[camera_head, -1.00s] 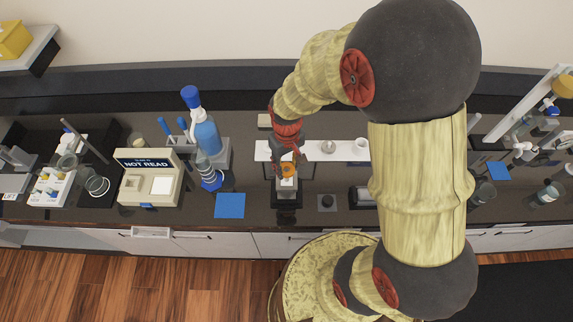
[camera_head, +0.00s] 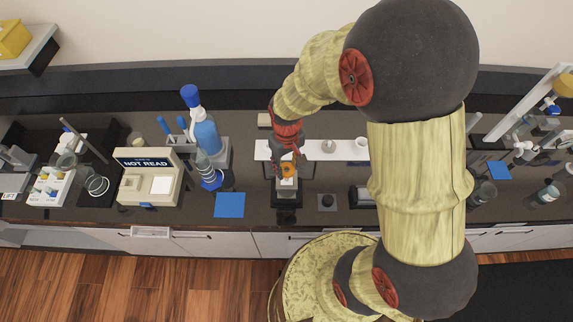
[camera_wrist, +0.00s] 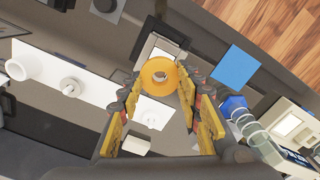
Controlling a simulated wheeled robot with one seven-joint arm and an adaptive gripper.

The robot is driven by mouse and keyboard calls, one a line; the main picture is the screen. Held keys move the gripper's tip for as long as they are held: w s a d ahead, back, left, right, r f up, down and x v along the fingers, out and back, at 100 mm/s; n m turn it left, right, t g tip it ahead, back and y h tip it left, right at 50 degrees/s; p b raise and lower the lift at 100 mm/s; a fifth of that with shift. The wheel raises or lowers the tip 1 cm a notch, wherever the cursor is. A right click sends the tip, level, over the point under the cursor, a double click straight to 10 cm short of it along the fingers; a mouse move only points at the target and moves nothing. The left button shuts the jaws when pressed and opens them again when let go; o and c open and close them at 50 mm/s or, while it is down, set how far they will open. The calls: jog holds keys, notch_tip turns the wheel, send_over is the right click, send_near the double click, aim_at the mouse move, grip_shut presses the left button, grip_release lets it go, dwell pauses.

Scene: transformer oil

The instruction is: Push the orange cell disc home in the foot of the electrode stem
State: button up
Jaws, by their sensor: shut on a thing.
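The orange cell disc (camera_wrist: 159,77) is ring-shaped with a hole in its middle. In the wrist view it sits between the fingertips of my gripper (camera_wrist: 163,92), which is shut on it. In the head view the disc (camera_head: 289,170) is a small orange patch at the end of my gripper (camera_head: 287,165). It is over a dark stand with a light upper part (camera_head: 286,193). I cannot tell whether the disc touches the stand. I cannot clearly make out the electrode stem or its foot.
A blue mat (camera_head: 229,205) and a meter reading "NOT READ" (camera_head: 147,175) lie to the left. A blue-capped bottle (camera_head: 205,135) stands behind the mat. A white strip (camera_head: 318,151) with a small white cup (camera_head: 361,143) lies behind.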

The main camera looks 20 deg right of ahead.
aim_at(287, 172)
jog(key=shift+f+b, duration=1.9)
jog(key=shift+f, duration=1)
jog(key=o, duration=1.2)
jog(key=shift+c, duration=0.2)
jog(key=shift+r, duration=0.1)
notch_tip(287, 172, up, 12)
jog(key=shift+f, duration=0.1)
jog(key=shift+s+f, duration=0.25)
jog(key=shift+s, duration=0.65)
jog(key=s+r+t+b, duration=0.1)
jog(key=s+t+b, duration=0.1)
jog(key=s+b, duration=0.1)
jog(key=s+r+m+t+b, duration=0.1)
jog(key=s+r+b, duration=0.1)
jog(key=s+b, duration=0.2)
jog(key=s+r+t+b, duration=0.2)
jog(key=s+b, duration=0.1)
jog(key=b, duration=0.3)
jog(key=shift+s+d+r+t, duration=0.1)
jog(key=shift+s+t, duration=0.2)
jog(key=shift+s, duration=0.1)
